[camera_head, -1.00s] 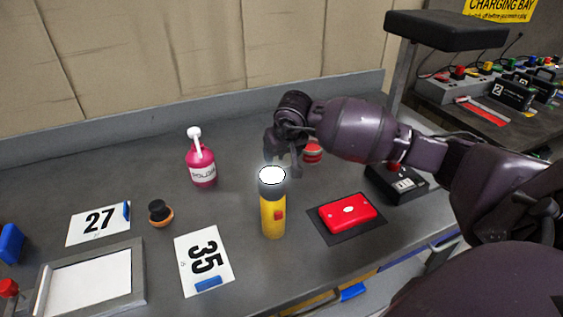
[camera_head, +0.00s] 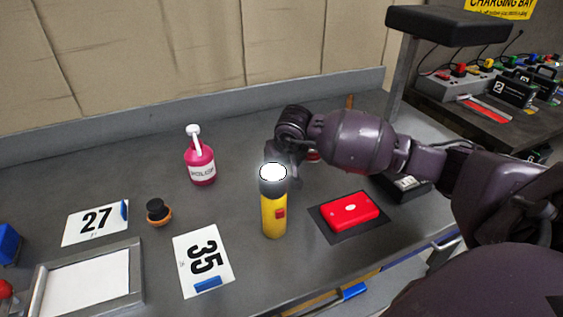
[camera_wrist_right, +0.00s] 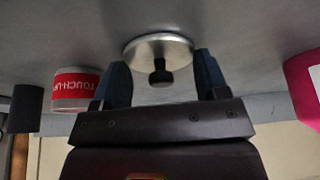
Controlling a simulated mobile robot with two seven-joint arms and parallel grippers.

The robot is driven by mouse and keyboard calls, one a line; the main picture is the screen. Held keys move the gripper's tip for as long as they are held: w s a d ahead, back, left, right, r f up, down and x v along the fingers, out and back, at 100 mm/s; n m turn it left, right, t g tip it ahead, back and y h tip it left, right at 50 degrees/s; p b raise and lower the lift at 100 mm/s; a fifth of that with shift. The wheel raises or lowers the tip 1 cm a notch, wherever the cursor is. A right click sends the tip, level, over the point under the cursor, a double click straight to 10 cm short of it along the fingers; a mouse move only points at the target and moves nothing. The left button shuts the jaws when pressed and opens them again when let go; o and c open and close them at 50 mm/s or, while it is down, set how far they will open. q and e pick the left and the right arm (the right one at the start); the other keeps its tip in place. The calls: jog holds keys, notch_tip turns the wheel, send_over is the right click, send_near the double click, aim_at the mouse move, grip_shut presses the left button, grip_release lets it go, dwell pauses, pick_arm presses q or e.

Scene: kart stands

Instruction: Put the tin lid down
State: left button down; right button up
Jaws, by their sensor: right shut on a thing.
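The tin lid (camera_wrist_right: 150,50) is a round silver disc with a black knob (camera_wrist_right: 160,74), seen in the right wrist view. My right gripper (camera_wrist_right: 162,78) is shut on it, with one dark finger at each side. The lid is close to the grey bench top; I cannot tell whether it touches. In the head view my right gripper (camera_head: 284,165) is low behind the yellow torch, and the lid is hidden there. The red and white touch-up tin (camera_wrist_right: 76,88) stands beside the gripper, and its red edge shows in the head view (camera_head: 313,156). My left gripper is not in view.
The lit yellow torch (camera_head: 273,215) stands upright just in front of my right gripper. A pink bottle (camera_head: 200,166) stands to the left, and a red case (camera_head: 350,209) lies on a dark mat to the right. Bench between bottle and torch is clear.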

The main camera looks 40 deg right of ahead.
jog(key=o, duration=0.9)
jog(key=shift+r, duration=0.15)
jog(key=shift+r, duration=0.25)
jog(key=p+v, duration=0.1)
jog(key=v, duration=0.3)
jog(key=shift+r, duration=0.3)
jog(key=p+v, duration=0.1)
jog(key=v, duration=0.7)
jog(key=shift+s+f, duration=0.1)
